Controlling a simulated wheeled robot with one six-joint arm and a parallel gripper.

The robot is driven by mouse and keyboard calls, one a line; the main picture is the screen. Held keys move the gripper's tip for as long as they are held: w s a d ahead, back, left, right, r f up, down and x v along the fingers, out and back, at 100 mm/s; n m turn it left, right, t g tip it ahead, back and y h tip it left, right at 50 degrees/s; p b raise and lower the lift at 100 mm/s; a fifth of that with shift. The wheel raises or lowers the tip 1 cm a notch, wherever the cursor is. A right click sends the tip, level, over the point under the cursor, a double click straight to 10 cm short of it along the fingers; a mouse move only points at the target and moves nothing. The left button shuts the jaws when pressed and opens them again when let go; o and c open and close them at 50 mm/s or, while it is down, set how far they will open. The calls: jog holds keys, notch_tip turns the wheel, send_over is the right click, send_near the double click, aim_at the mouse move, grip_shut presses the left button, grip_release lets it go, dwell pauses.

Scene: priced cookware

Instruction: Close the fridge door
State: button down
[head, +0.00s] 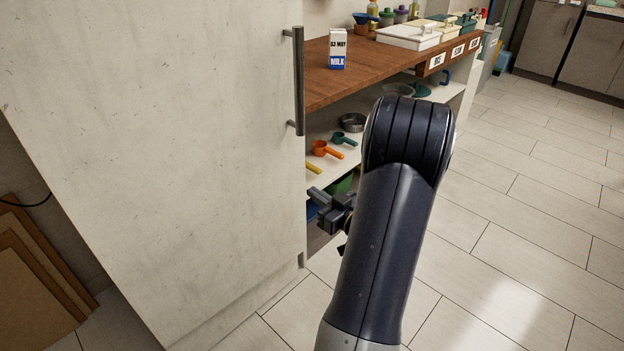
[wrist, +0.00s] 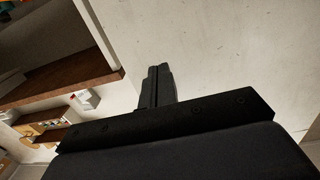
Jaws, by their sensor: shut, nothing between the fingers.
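The fridge door (head: 170,140) is a tall, pale, scuffed panel filling the left of the head view. Its grey vertical bar handle (head: 299,80) is at the upper right edge. No gap into the fridge shows, but I cannot tell if the door is fully shut. My gripper (head: 314,192) is low beside the door's right edge, below the handle, partly behind my arm. In the wrist view my gripper (wrist: 159,70) is shut and empty, with the pale door surface (wrist: 230,50) behind its tips. Whether it touches the door is unclear.
The shelf below holds measuring cups (head: 322,149) and bowls. Brown boards (head: 35,275) lean at lower left. Tiled floor (head: 520,210) at right is clear.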

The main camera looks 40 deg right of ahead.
aim_at(277, 167)
jog(key=w+b, duration=0.2)
jog(key=w, duration=1)
jog(key=shift+a, duration=0.15)
jog(key=shift+w, duration=0.55)
jog(key=w, duration=0.2)
jog(key=shift+w, duration=0.4)
jog(key=shift+s, duration=0.2)
